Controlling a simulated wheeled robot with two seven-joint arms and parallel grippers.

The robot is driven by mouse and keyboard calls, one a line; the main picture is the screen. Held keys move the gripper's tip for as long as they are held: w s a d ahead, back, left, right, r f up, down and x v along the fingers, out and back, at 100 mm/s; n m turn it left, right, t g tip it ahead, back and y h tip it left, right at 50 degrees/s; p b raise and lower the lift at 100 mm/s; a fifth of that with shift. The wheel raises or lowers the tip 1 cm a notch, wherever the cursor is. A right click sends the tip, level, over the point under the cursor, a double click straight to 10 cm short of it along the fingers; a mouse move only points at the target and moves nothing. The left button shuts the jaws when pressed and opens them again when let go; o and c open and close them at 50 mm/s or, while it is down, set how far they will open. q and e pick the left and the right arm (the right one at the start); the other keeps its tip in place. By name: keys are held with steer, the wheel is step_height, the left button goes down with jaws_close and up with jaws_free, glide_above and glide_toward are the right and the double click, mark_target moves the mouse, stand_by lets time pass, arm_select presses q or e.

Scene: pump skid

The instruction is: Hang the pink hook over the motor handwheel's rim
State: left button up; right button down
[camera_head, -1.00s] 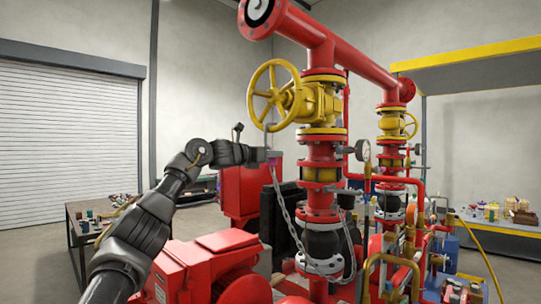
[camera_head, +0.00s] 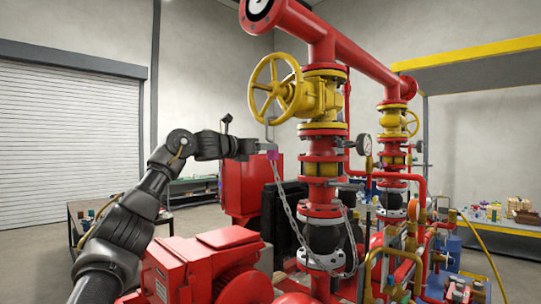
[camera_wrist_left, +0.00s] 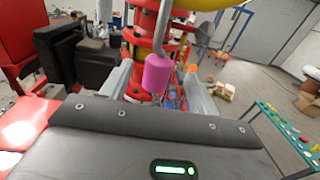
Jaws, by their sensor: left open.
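The yellow motor handwheel (camera_head: 275,86) stands upright on the red pump pipework in the head view. The pink hook (camera_head: 272,155) is just below its rim; its thin grey shank rises toward the bottom of the rim. In the left wrist view the pink body (camera_wrist_left: 157,74) hangs upright, with the grey shank going up out of the picture beside a yellow rim piece. Whether the hook's bend rests on the rim is not clear. My left gripper (camera_head: 267,148) is open, its two fingers either side of the pink body with gaps visible. My right gripper is not seen.
A chain (camera_head: 288,205) hangs from below the hook down to the pump. Red pipes, a pressure gauge (camera_head: 363,144) and a red motor (camera_head: 205,265) crowd the area. A bench (camera_head: 500,227) with small items is at the right. Open floor lies at the left.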

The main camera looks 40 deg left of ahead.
arm_select(q)
steer(key=s+b, duration=0.2)
steer(key=s, duration=0.4)
steer(key=shift+s+a, duration=0.15)
steer(key=shift+a, duration=0.25)
